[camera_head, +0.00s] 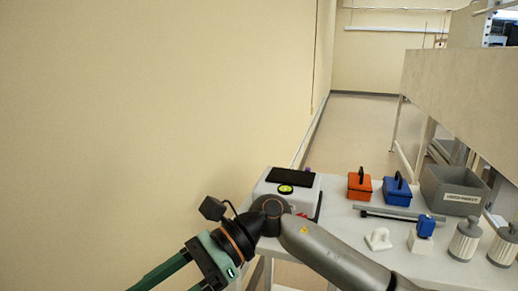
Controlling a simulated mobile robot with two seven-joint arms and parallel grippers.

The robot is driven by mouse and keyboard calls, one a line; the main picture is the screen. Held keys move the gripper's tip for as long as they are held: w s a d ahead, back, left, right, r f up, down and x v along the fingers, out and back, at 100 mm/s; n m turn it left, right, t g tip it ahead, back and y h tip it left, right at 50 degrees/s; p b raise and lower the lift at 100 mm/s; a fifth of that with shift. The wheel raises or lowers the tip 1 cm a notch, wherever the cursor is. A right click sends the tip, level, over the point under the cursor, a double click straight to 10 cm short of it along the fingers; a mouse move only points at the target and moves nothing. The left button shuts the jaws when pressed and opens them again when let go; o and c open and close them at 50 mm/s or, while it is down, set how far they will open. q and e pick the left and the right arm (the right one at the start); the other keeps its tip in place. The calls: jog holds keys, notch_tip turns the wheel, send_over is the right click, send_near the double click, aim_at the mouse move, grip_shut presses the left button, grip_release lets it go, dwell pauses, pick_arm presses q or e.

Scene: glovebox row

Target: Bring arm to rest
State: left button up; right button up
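An arm of mine comes in from the lower right, bends above the near left part of the table and turns toward the lower left. It carries my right gripper (208,262), with green fingers pointing down and left. The two fingers stand apart at their base, with nothing seen between them. Their tips are cut off by the bottom edge. My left gripper is not in view.
The white table (338,222) bears a white device (300,195) close behind my wrist, an orange box (360,187), a blue box (396,192), a grey bin (452,184) and white canisters (465,240). A bare wall (150,120) fills the left.

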jog(key=w+d+r+m+t+y+p, duration=0.15)
jog(key=w+m+t+y, duration=0.35)
jog(key=m, duration=0.5)
jog(key=w+d+r+m+t+y+p, duration=0.1)
jog(key=w+d+r+m+t+y, duration=0.1)
jog(key=m+t+y, duration=0.6)
jog(key=w+d+f+m+t+h+p, duration=0.1)
jog(key=w+d+f+m+t+h, duration=0.2)
jog(key=d+f+m+t+h, duration=0.7)
jog(key=w+d+f+m+t+h+p, duration=0.1)
jog(key=w+d+f+m+t+h, duration=0.15)
jog(key=m, duration=1.35)
jog(key=s+d+f+m+g+h+p, duration=0.1)
jog(key=s+d+f+m+h, duration=0.3)
jog(key=f, duration=0.4)
jog(key=s+d+f+m+g+h+p, duration=0.1)
jog(key=s+d+f+m+h, duration=0.1)
jog(key=d+f+m+h, duration=0.45)
jog(key=s+d+f+m+g, duration=0.2)
jog(key=s+f+g, duration=0.1)
jog(key=s+f, duration=0.2)
jog(key=s+d+f+m+g, duration=0.2)
jog(key=s+d+f+g, duration=0.1)
jog(key=s+f, duration=0.3)
jog(key=shift+s+f, duration=0.3)
jog(key=shift+s, duration=0.85)
